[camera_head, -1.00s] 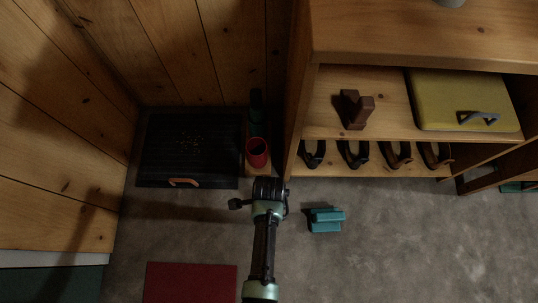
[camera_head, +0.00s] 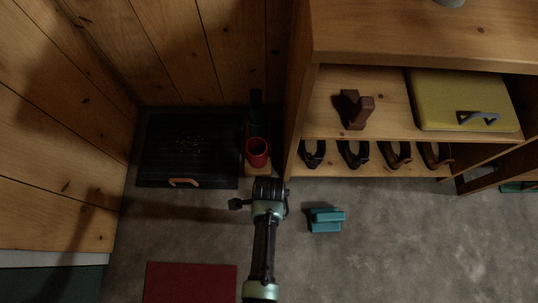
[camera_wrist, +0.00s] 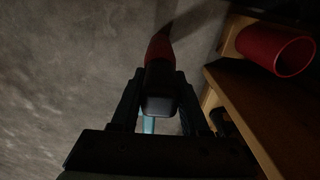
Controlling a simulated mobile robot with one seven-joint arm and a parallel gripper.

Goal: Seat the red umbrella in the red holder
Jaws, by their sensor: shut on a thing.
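The red holder (camera_head: 257,153) is an open-topped cup beside the wooden cabinet, and its opening shows empty. It also shows at the upper right of the wrist view (camera_wrist: 276,49). My gripper (camera_head: 268,186) is just in front of the holder in the head view. In the wrist view my gripper (camera_wrist: 160,82) is shut on the dark handle of the red umbrella (camera_wrist: 159,48), whose red part points away beyond the fingers. The umbrella is apart from the holder, to its left in the wrist view. In the head view I cannot make out the umbrella behind my gripper.
A dark green item (camera_head: 256,105) stands behind the holder. A black tray (camera_head: 155,155) lies left of it. The cabinet (camera_head: 390,40) rises on the right. A teal object (camera_head: 326,220) and a red mat (camera_head: 192,282) lie on otherwise clear grey floor.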

